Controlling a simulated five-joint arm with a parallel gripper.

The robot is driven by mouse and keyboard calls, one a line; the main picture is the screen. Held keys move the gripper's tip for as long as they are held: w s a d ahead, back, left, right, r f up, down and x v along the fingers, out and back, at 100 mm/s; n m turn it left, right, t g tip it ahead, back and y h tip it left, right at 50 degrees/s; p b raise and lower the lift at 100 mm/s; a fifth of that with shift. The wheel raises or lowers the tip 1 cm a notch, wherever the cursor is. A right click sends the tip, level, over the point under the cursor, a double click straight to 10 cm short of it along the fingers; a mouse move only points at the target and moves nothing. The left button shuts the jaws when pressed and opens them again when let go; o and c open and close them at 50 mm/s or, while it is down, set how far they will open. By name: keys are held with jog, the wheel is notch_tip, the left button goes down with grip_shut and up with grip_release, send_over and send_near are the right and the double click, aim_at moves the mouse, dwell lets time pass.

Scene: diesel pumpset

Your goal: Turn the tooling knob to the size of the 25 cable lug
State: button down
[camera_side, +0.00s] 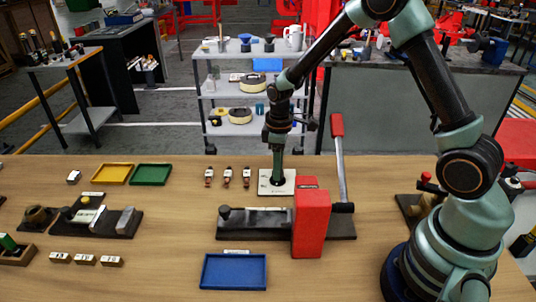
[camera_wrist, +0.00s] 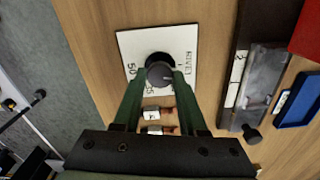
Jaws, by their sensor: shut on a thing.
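The dark round tooling knob (camera_wrist: 160,74) stands on a white square dial plate (camera_wrist: 128,46), which also shows in the side view (camera_side: 265,188). The plate has "50" at the left, what looks like "35" at the lower left and "RIVET" at the right; other marks are hidden. A small pale mark on the knob seems to face right; its exact setting is unclear. My gripper (camera_side: 277,178) points down over the plate, its green fingers shut on the knob. Three small cable lugs (camera_side: 228,177) stand left of the plate; I cannot read which is 25.
The press with a red block (camera_side: 311,222) and raised red-handled lever (camera_side: 339,155) stands close in front and right of the plate. A blue tray (camera_side: 234,271) lies at the front.

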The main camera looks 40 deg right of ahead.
jog(key=m, duration=0.5)
jog(key=shift+m, duration=2.3)
jog(key=shift+r, duration=0.1)
jog(key=shift+c, duration=2.2)
grip_release()
notch_tip(320, 180, up, 12)
jog(key=shift+r, duration=0.1)
